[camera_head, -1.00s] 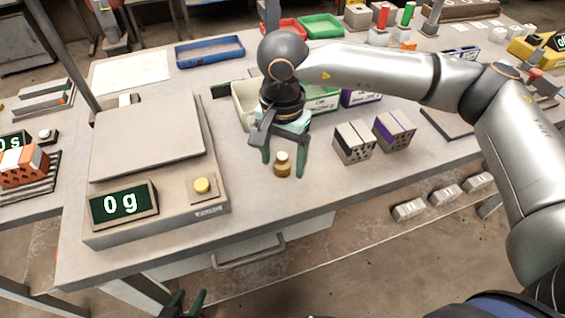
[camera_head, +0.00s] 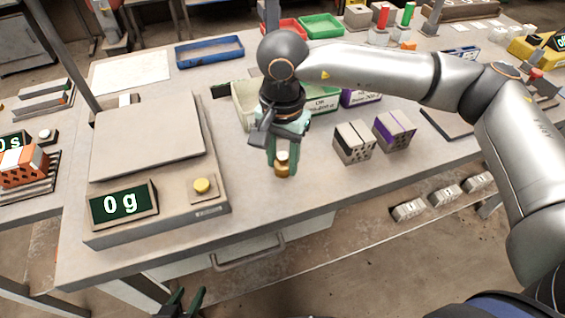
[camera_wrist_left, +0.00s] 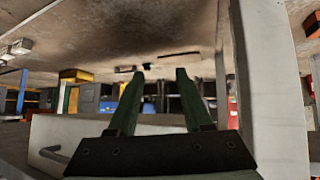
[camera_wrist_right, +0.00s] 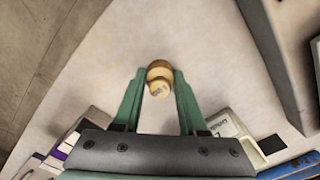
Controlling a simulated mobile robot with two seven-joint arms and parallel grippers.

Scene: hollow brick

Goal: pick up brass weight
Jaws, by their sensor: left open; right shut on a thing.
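The brass weight (camera_head: 282,164) stands upright on the table, right of the scale; it is small, with a paler knob on top. My right gripper (camera_head: 282,170) is shut on it from above, one green finger on each side. In the right wrist view the weight (camera_wrist_right: 159,80) sits between the fingertips (camera_wrist_right: 160,80). My left gripper (camera_head: 186,300) is open and empty, low at the front, below the table's edge. Its two spread fingers also show in the left wrist view (camera_wrist_left: 160,75).
A scale (camera_head: 155,150) reading 0 g stands to the left, with a yellow button (camera_head: 202,186). Two hollow bricks (camera_head: 354,142) (camera_head: 395,130) stand to the right. Bins (camera_head: 247,105) are behind my right gripper. The tabletop in front of the weight is clear.

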